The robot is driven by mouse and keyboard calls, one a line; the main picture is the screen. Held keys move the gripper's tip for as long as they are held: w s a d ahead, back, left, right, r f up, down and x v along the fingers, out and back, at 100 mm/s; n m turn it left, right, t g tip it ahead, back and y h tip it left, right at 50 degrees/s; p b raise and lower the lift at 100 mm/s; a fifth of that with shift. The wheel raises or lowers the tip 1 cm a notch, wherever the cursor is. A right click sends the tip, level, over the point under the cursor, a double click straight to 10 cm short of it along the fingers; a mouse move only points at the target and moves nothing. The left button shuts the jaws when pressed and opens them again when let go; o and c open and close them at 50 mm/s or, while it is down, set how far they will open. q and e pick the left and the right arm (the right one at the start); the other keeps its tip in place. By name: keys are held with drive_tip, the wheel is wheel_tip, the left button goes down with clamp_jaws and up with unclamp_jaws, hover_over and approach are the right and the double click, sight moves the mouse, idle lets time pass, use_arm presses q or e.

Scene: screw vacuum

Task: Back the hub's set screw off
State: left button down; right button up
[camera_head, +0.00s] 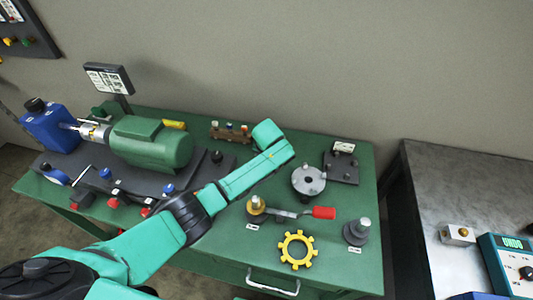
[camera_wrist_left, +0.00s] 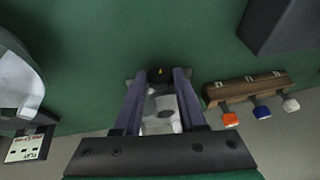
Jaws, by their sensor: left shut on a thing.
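In the head view my left arm reaches across the green bench and hides the fingers. A round grey hub (camera_head: 309,180) with a central hole sits on the bench right of my arm's end. A round metal piece shows at the left of the wrist view (camera_wrist_left: 16,88). A coupling (camera_head: 93,131) joins the green motor's shaft. The set screw is too small to make out. My right gripper is not in view.
A wooden rack (camera_wrist_left: 248,89) with red, blue and white-ended tools stands beside my gripper. The green motor (camera_head: 150,144) is on a dark base at left. A red-handled tool (camera_head: 323,213), a yellow gear (camera_head: 297,250) and a grey knob piece (camera_head: 356,232) lie to the front right.

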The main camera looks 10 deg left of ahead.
use_arm(q)
drive_tip(key=shift+s+a+r+h+p, duration=0.1)
drive_tip(key=shift+a+r+h+p, duration=0.2)
drive_tip(key=shift+h+p, duration=0.35)
drive_tip(key=shift+f+n+h, duration=0.1)
drive_tip(key=shift+n+h, duration=0.2)
drive_tip(key=shift+h, duration=0.35)
drive_tip(key=shift+a+f+h, duration=0.1)
drive_tip(key=shift+f+h, duration=0.05)
drive_tip(key=shift+h, duration=0.35)
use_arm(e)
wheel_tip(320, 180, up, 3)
use_arm(q)
drive_tip(key=c, duration=0.7)
unclamp_jaws()
drive_tip(key=shift+c, duration=0.2)
drive_tip(key=shift+s+r+p, duration=0.1)
drive_tip(key=shift+r+p, duration=0.25)
drive_tip(key=shift+r, duration=0.05)
drive_tip(key=v, duration=1.3)
drive_tip(key=shift+r, duration=0.25)
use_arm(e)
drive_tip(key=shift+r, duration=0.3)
